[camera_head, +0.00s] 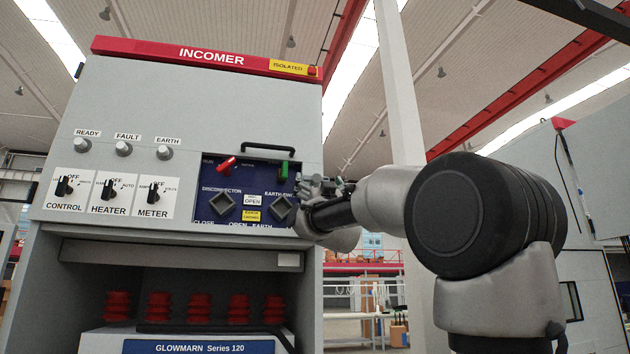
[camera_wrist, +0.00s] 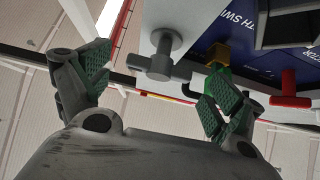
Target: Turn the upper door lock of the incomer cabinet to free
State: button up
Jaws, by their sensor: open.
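The incomer cabinet (camera_head: 200,110) stands at the left of the head view, with a red top strip reading INCOMER. A grey T-shaped lock handle (camera_wrist: 159,62) shows in the wrist view on the cabinet's pale face, beside the blue panel. I take it to be the upper door lock; I cannot read its position. In the head view my arm hides that spot. My gripper (camera_wrist: 162,76) is open and empty, its green-padded fingers spread to either side of the handle in the picture. I cannot tell that they touch it. In the head view my gripper (camera_head: 318,188) is at the cabinet's right edge.
The blue panel (camera_head: 215,180) carries a red handle (camera_head: 228,163), a green handle (camera_head: 284,169) and two square sockets. A black door handle (camera_head: 268,147) is above it. CONTROL, HEATER and METER knobs are at left. A yellow ISOLATED label (camera_head: 288,68) is at top.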

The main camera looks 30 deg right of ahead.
aim_at(317, 181)
jog(key=shift+x, duration=1.75)
jog(key=c, duration=1)
